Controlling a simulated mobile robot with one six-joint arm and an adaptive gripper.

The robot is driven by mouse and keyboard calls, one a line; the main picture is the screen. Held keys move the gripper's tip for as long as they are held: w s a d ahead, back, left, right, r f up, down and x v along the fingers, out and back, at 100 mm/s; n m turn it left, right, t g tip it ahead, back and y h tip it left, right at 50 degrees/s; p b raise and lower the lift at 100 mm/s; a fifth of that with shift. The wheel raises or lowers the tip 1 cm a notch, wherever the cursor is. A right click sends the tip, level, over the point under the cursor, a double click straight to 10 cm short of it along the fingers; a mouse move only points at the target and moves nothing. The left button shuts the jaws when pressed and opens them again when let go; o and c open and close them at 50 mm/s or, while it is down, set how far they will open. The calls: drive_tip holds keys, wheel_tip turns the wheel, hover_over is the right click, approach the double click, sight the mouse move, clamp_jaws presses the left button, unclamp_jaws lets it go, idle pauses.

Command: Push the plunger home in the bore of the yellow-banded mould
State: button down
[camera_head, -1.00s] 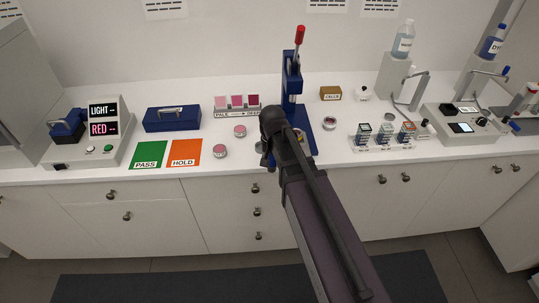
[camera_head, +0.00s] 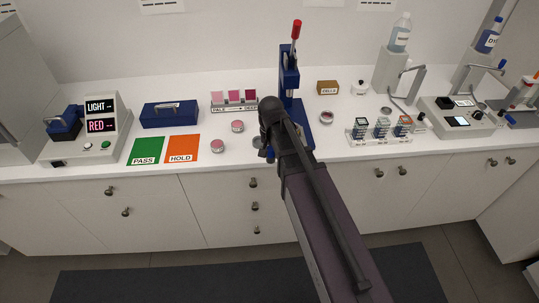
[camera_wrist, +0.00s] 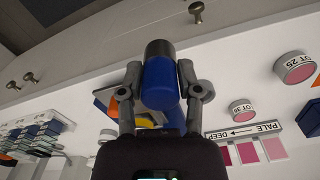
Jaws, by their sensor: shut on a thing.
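In the wrist view my gripper (camera_wrist: 159,72) is shut on a blue cylinder (camera_wrist: 160,88) with a dark end, which looks like the plunger. Both fingers press its sides, and its dark end points towards the counter's front edge. An orange-yellow patch (camera_wrist: 122,92) shows beside the left finger; I cannot tell if it is the yellow-banded mould. In the head view my arm reaches over the base of the blue press (camera_head: 289,80), which has a red-tipped lever. No bore is in clear sight.
A rack of small blocks (camera_head: 378,134) stands right of the press, with an open jar (camera_head: 326,117) between. Pink jars (camera_head: 218,146) and a shade card (camera_head: 234,98) lie left. The orange HOLD mat (camera_head: 182,148) and green PASS mat (camera_head: 146,150) lie farther left.

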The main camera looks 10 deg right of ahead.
drive_tip(key=w+d+r+m+p, duration=0.2)
drive_tip(key=w+d+r+p, duration=0.2)
drive_tip(key=w, duration=0.4)
drive_tip(key=w+d+r+m+p, duration=0.3)
drive_tip(key=w+d+r, duration=0.1)
drive_tip(key=w+d, duration=0.2)
drive_tip(key=shift+w+d+m+p, duration=0.15)
drive_tip(key=shift+w+m+p, duration=0.2)
drive_tip(key=shift+w, duration=0.5)
drive_tip(key=shift+f+b, duration=2.85)
drive_tip(key=shift+f+b, duration=1.45)
drive_tip(key=shift+c, duration=1)
unclamp_jaws()
drive_tip(key=shift+r, duration=0.15)
